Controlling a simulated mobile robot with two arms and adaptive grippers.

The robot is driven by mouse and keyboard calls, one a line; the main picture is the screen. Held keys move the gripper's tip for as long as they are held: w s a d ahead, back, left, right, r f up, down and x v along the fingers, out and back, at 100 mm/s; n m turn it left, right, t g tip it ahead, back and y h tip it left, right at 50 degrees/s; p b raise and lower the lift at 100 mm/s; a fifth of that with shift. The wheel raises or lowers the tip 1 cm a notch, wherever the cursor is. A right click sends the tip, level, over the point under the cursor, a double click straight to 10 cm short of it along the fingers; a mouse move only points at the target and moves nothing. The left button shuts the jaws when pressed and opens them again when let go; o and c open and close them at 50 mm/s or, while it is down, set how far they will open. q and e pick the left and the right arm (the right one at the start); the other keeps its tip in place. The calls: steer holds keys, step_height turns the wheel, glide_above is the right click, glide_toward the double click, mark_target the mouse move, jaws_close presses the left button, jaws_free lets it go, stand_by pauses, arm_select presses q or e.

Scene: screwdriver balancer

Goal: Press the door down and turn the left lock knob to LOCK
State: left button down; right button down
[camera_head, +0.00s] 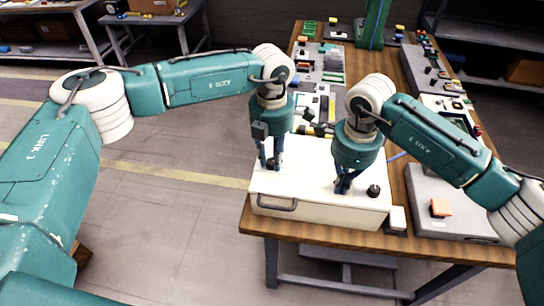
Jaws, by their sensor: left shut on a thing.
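A white box with a flat white lid-like door (308,182) lies at the table's front edge, with a dark handle (277,204) on its front left. The door looks closed or nearly so. My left gripper (270,164) points down at the door's left part and is shut on the left lock knob, which its fingers mostly hide. The knob's angle and any LOCK mark cannot be read. My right gripper (342,187) points down with its fingertips together, at or just above the door right of centre. A black right knob (373,191) stands uncovered beside it.
A grey panel with an orange block (440,208) lies to the right. A small white block (397,219) sits by the box's right front corner. Grey panels with small parts (320,62) and a green post (372,25) stand behind. Floor is open left of the table.

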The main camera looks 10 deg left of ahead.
mark_target(272, 162)
arm_select(q)
steer(key=shift+s+f, duration=0.1)
arm_select(e)
steer(key=shift+d+f, duration=0.1)
steer(key=shift+f, duration=0.05)
arm_select(q)
steer(key=c, duration=1.5)
jaws_free()
steer(key=shift+o, duration=0.2)
arm_select(e)
steer(key=shift+s, duration=0.1)
arm_select(q)
step_height(272, 162, up, 12)
steer(key=shift+r+p, duration=1.35)
arm_select(e)
steer(key=shift+r, duration=3.6)
steer(key=shift+r, duration=0.1)
